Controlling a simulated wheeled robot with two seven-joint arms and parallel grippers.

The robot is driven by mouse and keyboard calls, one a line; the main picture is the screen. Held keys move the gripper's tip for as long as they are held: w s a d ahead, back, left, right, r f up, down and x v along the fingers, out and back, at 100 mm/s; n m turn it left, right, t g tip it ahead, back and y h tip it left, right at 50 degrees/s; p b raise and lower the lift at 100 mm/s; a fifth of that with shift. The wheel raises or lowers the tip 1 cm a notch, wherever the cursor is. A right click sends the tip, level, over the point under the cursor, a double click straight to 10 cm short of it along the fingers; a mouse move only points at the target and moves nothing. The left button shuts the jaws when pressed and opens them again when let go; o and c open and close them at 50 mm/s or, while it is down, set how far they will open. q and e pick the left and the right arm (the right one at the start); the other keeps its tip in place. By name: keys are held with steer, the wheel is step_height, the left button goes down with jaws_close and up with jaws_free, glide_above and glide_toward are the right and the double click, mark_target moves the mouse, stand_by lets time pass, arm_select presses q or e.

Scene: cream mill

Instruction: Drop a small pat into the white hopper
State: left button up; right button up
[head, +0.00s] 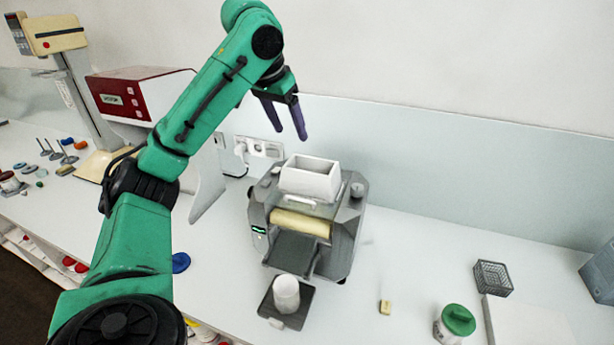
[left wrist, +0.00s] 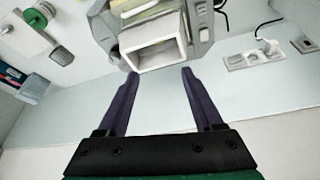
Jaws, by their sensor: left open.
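The white hopper (head: 310,178) is an open-topped box on top of the grey mill (head: 345,225). It also shows in the left wrist view (left wrist: 160,56), where I see no pat in the visible part of its inside. A small yellowish block (head: 385,307), which looks like the pat, lies on the counter to the right of the mill. My left gripper (head: 289,133) is open, above and behind the hopper, with nothing between its purple fingers. In the left wrist view the fingertips (left wrist: 160,73) appear on either side of the hopper's near rim. My right gripper is out of view.
A white cup (head: 286,294) stands on a dark tray before the mill. A green-lidded jar (head: 456,322) and a wire basket (head: 492,278) are at right. A red-and-white machine (head: 125,98) stands at left. Wall sockets (head: 262,147) are behind the mill.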

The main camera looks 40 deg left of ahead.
arm_select(q)
steer(key=shift+v, duration=2.4)
steer(key=shift+a, duration=0.1)
